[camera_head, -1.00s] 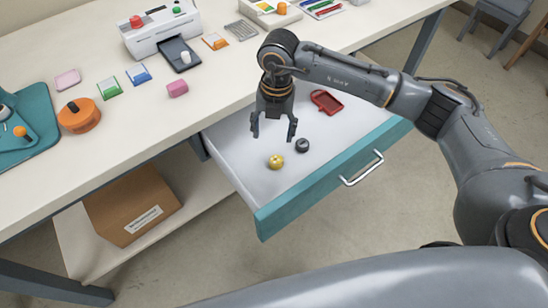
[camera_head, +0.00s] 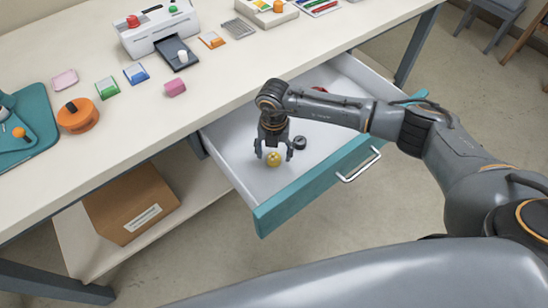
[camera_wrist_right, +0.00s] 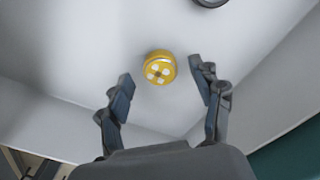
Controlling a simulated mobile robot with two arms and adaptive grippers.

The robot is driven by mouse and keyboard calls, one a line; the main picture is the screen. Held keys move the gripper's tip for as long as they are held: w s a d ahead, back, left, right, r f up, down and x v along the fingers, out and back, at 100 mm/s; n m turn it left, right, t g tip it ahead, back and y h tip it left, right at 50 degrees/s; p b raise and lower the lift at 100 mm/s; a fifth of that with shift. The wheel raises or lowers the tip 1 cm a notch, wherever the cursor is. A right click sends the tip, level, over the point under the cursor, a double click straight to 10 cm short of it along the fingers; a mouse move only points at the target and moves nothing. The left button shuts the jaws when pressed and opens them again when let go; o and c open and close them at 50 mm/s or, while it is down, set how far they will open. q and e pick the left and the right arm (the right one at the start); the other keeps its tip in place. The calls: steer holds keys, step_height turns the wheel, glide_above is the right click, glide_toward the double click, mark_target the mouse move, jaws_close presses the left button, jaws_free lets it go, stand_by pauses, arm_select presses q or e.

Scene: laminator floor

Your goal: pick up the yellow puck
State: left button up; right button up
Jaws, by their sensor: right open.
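The yellow puck (camera_head: 274,160) lies on the floor of the open drawer (camera_head: 240,178). My right gripper (camera_head: 273,155) is above and close to it, pointing down, with its jaws open. In the right wrist view the puck (camera_wrist_right: 159,68) shows pale marks on its top and lies just beyond and between the spread fingertips (camera_wrist_right: 165,84), with a gap on each side. I see no finger touching it. My left gripper is in neither view.
A dark puck (camera_head: 299,143) lies right of the yellow one; part of it shows in the wrist view (camera_wrist_right: 210,1). A red item (camera_head: 319,89) is partly hidden behind my arm. The teal drawer front (camera_head: 320,185) and side walls bound the space.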

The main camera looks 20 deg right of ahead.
steer(key=shift+f, duration=0.55)
steer(key=c, duration=1.2)
steer(key=shift+r, duration=0.15)
